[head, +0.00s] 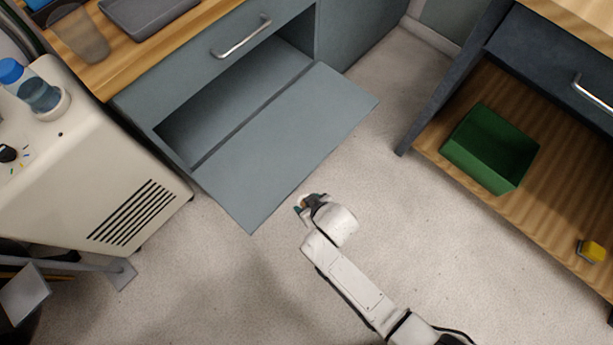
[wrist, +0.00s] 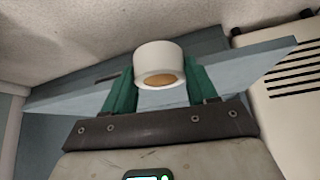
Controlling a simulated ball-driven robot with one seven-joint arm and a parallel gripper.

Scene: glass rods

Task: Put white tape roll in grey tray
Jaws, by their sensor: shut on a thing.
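The white tape roll (wrist: 158,58) is held between the two green fingers of my gripper (wrist: 158,82) in the wrist view; its brown core shows. In the head view my gripper (head: 302,204) is above the floor, near the front edge of the open blue-grey cabinet door, and a little of the tape roll shows at its tip. The grey tray (head: 146,14) lies on the wooden counter at the top left of the head view, partly cut off by the frame edge. My gripper is well apart from the tray.
The open cabinet door (head: 285,145) juts out between my gripper and the counter. A beaker (head: 80,38) stands left of the tray. A white machine (head: 85,165) with a blue-capped bottle (head: 38,90) is at left. A green bin (head: 490,148) and a yellow object (head: 592,251) sit on the right shelf.

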